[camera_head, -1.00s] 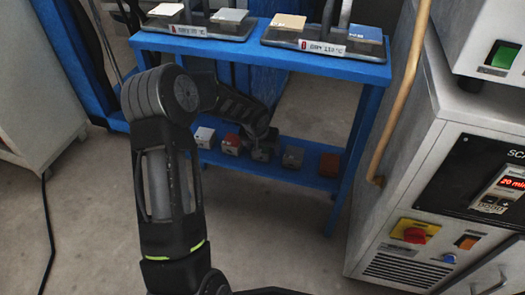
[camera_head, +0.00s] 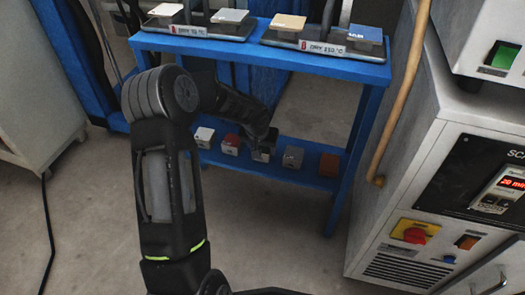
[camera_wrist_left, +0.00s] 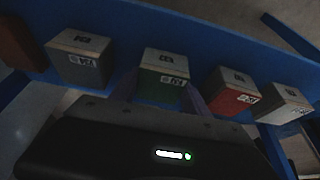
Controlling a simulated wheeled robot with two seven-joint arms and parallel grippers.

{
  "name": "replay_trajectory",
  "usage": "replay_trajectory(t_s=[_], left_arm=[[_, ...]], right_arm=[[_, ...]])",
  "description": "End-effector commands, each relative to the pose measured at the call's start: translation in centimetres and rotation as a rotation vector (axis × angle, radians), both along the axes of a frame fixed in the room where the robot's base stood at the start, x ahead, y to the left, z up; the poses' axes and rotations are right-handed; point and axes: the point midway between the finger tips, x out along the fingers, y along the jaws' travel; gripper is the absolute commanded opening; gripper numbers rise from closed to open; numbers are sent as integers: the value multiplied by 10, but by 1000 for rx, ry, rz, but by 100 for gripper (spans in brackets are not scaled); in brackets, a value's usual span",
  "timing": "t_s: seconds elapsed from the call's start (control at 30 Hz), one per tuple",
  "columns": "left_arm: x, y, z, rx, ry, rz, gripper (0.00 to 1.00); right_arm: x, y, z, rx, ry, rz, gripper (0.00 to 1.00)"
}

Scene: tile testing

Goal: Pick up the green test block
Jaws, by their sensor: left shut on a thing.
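The green test block (camera_wrist_left: 163,90) has a pale grey top with a small label and a green front. It sits in the middle of a row of blocks in the left wrist view. My left gripper (camera_wrist_left: 164,96) is shut on it, with a finger on each side. In the head view the block (camera_head: 261,156) shows only in part beneath my dark left wrist. I cannot tell whether it touches the shelf or is slightly clear of it. My right gripper is not in view.
On the blue lower shelf (camera_head: 215,157), a white block (camera_head: 204,137) and red block (camera_head: 231,145) stand left of the green one, a grey block (camera_head: 292,158) and brown block (camera_head: 329,165) right. The blue upper shelf (camera_head: 300,62) is overhead. A grey machine (camera_head: 400,200) stands right.

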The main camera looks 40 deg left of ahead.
Motion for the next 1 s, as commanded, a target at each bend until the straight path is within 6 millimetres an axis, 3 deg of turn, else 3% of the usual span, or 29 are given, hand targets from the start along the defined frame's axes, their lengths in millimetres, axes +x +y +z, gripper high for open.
replay_trajectory(t_s=[0.53, 0.87, 1.0], left_arm=[[1, 0, 6, 1, -3, 0, 0], [1, 0, 41, 1, -4, 0, 0], [-23, -9, 38, 2, 1, -3, 0]], right_arm=[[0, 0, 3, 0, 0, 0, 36], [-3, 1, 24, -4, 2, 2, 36], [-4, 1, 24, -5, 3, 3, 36]])
